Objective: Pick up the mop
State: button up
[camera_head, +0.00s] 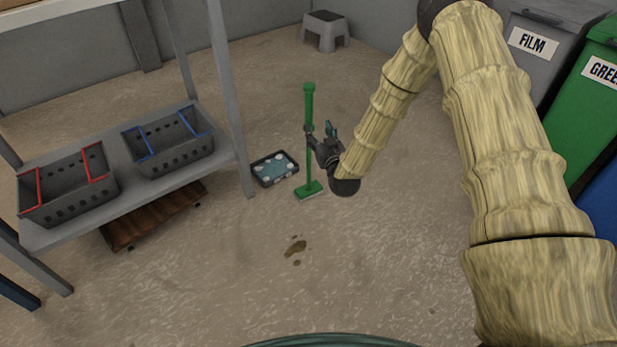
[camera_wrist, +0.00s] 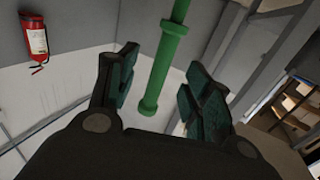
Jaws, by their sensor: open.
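The green mop (camera_head: 309,105) stands upright on the floor, with its flat head (camera_head: 308,190) at the bottom. My gripper (camera_head: 318,138) is at the middle of the handle, to its right in the head view. In the wrist view the green handle (camera_wrist: 163,65) shows between the two open fingers of my gripper (camera_wrist: 160,88), apart from both pads. How deep the handle sits between the fingers I cannot tell.
A dark tray (camera_head: 275,169) lies on the floor left of the mop head. A shelf (camera_head: 215,157) with grey baskets stands at left. A step stool (camera_head: 325,31) is behind, bins (camera_head: 545,50) at right. A brown stain (camera_head: 295,249) marks the open floor in front.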

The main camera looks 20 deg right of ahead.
aim_at(310, 120)
jog(key=w+b, duration=0.1)
jog(key=w, duration=0.3)
jog(key=shift+w, duration=0.1)
jog(key=shift+w+a+f+b, duration=0.15)
jog(key=shift+w+b, duration=0.45)
jog(key=shift+b, duration=0.2)
jog(key=w+b, duration=0.2)
jog(key=shift+w+a, duration=0.2)
jog(key=shift+w, duration=0.8)
jog(key=shift+r, duration=0.2)
grip_shut()
